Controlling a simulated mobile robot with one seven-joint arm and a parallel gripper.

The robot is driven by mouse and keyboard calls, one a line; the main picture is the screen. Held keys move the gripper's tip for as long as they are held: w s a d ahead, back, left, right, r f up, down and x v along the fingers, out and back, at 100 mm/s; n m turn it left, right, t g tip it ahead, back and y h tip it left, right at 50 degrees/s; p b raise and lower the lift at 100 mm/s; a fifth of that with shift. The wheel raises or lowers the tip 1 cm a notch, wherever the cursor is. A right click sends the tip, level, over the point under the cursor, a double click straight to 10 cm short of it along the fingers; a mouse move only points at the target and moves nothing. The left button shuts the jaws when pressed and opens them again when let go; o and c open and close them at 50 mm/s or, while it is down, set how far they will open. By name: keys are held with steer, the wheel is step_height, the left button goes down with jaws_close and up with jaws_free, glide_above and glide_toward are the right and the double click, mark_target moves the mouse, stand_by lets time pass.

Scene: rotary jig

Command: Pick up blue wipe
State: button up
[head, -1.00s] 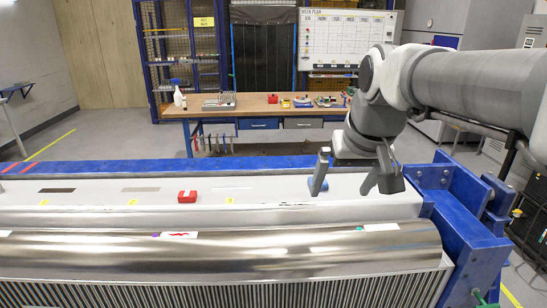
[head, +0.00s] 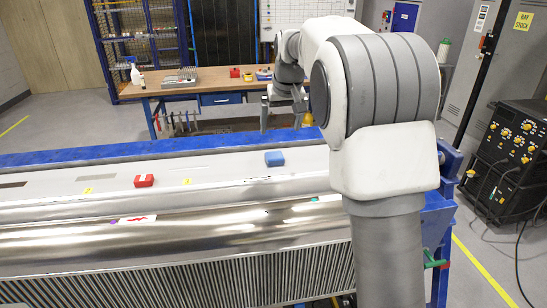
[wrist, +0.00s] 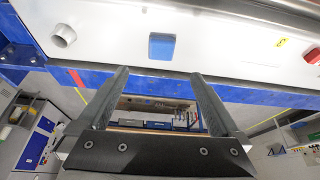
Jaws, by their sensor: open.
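The blue wipe (head: 274,158) is a small blue block-like piece lying on the pale top ledge of the jig in the head view. In the wrist view the blue wipe (wrist: 161,46) lies beyond the fingertips, roughly centred between them. My gripper (head: 285,114) is beyond and above the wipe, near the ledge's blue back edge in the picture. The two fingers (wrist: 158,74) are apart with nothing between them, and do not touch the wipe. My arm hides the right end of the ledge in the head view.
A red block (head: 144,181) sits to the left on the same ledge, near yellow labels. A shiny metal roll (head: 200,233) runs along the front. A wooden workbench (head: 212,84) with several items stands behind. A pipe stub (wrist: 63,36) rises from the ledge.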

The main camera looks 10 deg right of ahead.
glide_above(275, 156)
steer(key=s, duration=0.2)
steer(key=f, duration=0.7)
steer(key=shift+s+d+f+p, duration=0.15)
steer(key=shift+d+p, duration=0.1)
steer(key=shift+p, duration=0.15)
steer(key=shift+p+x, duration=0.65)
steer(key=shift+x, duration=1.95)
steer(key=shift+a, duration=0.2)
steer(key=c, duration=1.4)
